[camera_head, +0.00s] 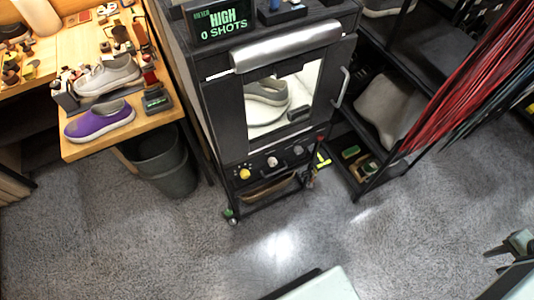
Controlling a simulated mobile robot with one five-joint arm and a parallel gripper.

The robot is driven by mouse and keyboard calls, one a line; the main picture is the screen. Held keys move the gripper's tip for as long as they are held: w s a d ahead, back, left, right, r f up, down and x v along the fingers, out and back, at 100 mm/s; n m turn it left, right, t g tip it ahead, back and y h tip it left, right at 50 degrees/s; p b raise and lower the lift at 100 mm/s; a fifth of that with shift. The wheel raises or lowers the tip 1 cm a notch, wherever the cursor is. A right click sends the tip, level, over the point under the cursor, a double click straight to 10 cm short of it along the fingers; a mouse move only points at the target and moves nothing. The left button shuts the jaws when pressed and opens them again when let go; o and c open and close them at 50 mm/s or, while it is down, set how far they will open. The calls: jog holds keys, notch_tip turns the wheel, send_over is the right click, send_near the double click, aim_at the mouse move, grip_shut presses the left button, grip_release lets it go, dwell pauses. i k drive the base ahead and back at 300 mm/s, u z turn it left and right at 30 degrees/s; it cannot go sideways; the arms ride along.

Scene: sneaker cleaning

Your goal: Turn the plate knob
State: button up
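A dark machine cabinet (219,118) stands at the middle top of the head view. My gripper (505,252) seems to show in part at the lower right, pale green and dark, far from the knobs. Its opening cannot be made out. Nothing touches the knobs.
A wooden table (85,150) at left holds a purple shoe (100,119), a light shoe (107,74) and small items. A dark bin (165,165) stands between table and cabinet. A shelf rack (350,180) is at right. The grey floor (150,240) in front is clear.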

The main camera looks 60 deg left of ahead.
aim_at(271, 161)
jog(key=u, duration=3.55)
jog(key=k, duration=1.05)
jog(key=z, duration=0.9)
jog(key=i, duration=1.05)
